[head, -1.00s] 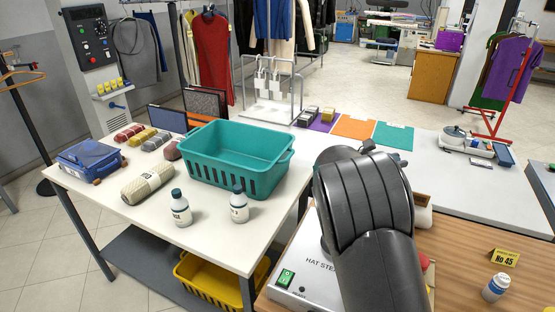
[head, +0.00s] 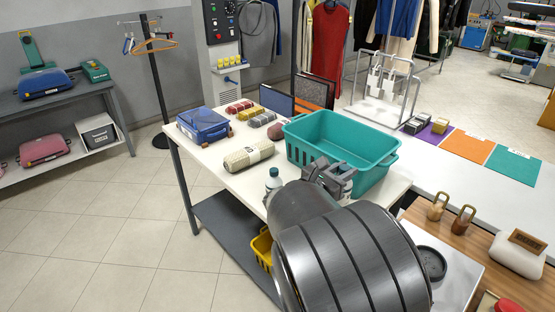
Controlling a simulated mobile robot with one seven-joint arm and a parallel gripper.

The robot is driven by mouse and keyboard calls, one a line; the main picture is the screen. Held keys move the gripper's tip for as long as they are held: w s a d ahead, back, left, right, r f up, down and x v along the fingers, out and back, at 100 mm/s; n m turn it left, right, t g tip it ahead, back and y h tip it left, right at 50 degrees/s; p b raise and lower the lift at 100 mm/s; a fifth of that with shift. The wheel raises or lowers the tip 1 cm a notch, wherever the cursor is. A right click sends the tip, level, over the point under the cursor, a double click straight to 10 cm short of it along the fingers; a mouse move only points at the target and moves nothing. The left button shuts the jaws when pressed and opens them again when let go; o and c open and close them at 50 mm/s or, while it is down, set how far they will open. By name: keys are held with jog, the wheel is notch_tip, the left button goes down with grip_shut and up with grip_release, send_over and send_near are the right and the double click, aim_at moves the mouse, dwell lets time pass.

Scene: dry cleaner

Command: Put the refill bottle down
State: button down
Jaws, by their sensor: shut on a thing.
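My gripper (head: 338,176) is over the white table (head: 224,176), in front of the teal basket; my arm hides much of it. It is shut, and a bottle is the likely thing in it. A pale bottle-like body (head: 348,184) shows in part at the jaws. I cannot tell whether this body is the held refill bottle or one standing behind the jaws, nor whether it touches the table. Another white bottle with a dark cap (head: 272,181) stands upright on the table to the left of my gripper, partly hidden by my arm.
The teal basket (head: 345,143) stands just behind my gripper. A yellow basket (head: 262,248) is below the tabletop. A wooden counter with padlock-like items (head: 437,207) is at right.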

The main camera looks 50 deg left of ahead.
jog(key=s+a+f, duration=0.4)
jog(key=a+f, duration=0.6)
jog(key=shift+s+a+f, duration=0.2)
jog(key=shift+s+f, duration=0.05)
jog(key=shift+f, duration=0.15)
jog(key=c, duration=1.1)
grip_release()
jog(key=shift+f, duration=0.15)
jog(key=shift+c, duration=0.2)
